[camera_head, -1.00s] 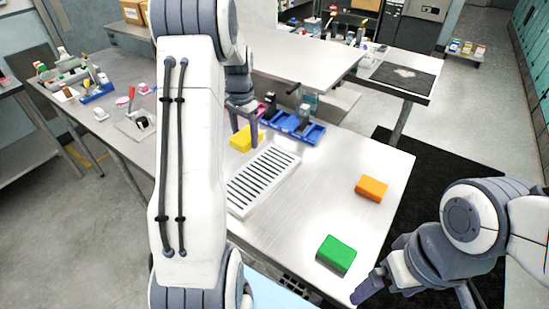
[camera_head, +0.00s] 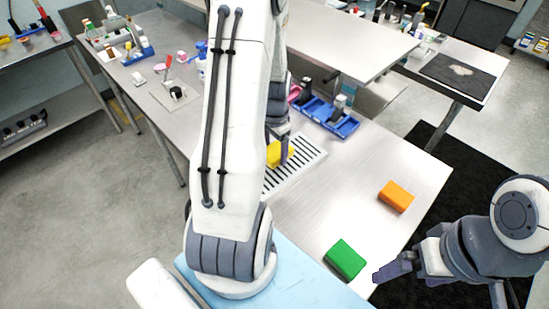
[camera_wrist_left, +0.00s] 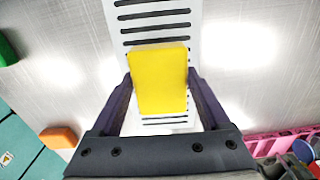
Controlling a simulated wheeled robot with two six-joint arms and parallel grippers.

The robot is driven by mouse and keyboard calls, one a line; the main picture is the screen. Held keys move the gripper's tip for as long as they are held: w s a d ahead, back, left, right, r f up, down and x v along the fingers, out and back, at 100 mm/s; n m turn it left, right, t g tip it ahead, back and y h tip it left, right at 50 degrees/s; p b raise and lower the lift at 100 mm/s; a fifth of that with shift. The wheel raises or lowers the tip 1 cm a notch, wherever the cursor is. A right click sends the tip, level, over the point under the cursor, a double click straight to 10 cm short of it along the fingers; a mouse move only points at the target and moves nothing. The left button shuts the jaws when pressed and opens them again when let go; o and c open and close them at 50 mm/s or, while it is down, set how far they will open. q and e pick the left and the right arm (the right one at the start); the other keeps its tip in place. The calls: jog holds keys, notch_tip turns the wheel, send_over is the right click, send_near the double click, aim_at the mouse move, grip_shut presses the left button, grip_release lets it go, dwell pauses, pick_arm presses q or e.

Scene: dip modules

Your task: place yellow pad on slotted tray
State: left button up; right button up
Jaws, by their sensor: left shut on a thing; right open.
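The yellow pad (camera_head: 279,154) is between the fingers of my left gripper (camera_head: 280,146), which is shut on it. In the left wrist view the yellow pad (camera_wrist_left: 159,82) sits between both fingers and covers part of the slotted tray. The white slotted tray (camera_head: 308,157) has dark slots and lies on the metal table, partly hidden by my left arm. It also shows in the left wrist view (camera_wrist_left: 152,20). The pad is over the tray; I cannot tell whether it touches. My right gripper (camera_head: 376,277) is open and empty near the table's front right edge.
A green block (camera_head: 346,259) and an orange block (camera_head: 396,196) lie on the metal table (camera_head: 330,210) to the right of the tray. A blue bin (camera_head: 331,117) with items stands behind the tray. The table between tray and blocks is clear.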

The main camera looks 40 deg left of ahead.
pick_arm(q)
jog(key=shift+s+d+f, duration=0.1)
jog(key=shift+s+f, duration=0.3)
jog(key=shift+s, duration=0.05)
notch_tip(320, 180, down, 3)
jog(key=shift+f+p, duration=0.1)
jog(key=shift+p, duration=0.5)
jog(key=shift+f, duration=0.2)
jog(key=shift+f, duration=0.2)
jog(key=o, duration=1.3)
jog(key=shift+r, duration=0.1)
